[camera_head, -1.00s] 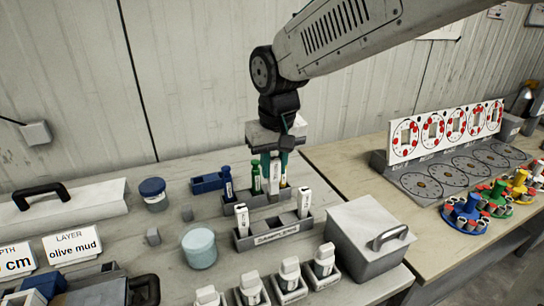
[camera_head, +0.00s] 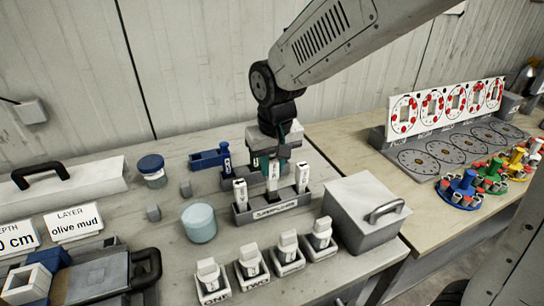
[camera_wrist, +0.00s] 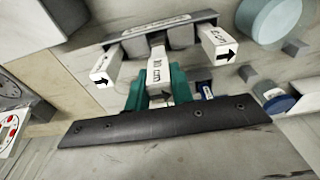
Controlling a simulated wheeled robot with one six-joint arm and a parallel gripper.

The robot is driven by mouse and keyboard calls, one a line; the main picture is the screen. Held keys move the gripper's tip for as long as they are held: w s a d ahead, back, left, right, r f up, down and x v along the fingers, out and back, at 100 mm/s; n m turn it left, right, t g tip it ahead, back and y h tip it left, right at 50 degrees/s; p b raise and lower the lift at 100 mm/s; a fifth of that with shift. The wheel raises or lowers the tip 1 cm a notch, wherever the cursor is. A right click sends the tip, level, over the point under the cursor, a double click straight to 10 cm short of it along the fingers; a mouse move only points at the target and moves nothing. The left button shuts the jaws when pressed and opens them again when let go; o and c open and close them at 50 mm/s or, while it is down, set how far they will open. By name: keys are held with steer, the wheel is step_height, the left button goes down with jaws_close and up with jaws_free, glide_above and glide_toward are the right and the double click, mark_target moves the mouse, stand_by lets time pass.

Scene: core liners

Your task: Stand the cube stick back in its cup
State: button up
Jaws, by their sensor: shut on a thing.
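My gripper (camera_head: 282,160) is shut on a white stick (camera_head: 273,178). The stick is upright at the middle slot of the grey sampler rack (camera_head: 268,211), between two similar white sticks (camera_head: 240,191) (camera_head: 303,178). I cannot tell whether its lower end is inside the slot or above it. No stick is readably marked as the cube stick.
A row of white stands with capped pieces (camera_head: 250,260) is in front of the rack. A grey lidded box (camera_head: 366,212) stands close on its right, a pale blue jar (camera_head: 199,222) on its left. A back rack (camera_head: 235,180) is partly hidden by my gripper.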

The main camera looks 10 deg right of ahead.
mark_target(273, 175)
steer(key=shift+f, duration=1.8)
steer(key=o, duration=1)
steer(key=shift+o, duration=0.2)
steer(key=shift+r, duration=0.1)
steer(key=shift+r, duration=3.4)
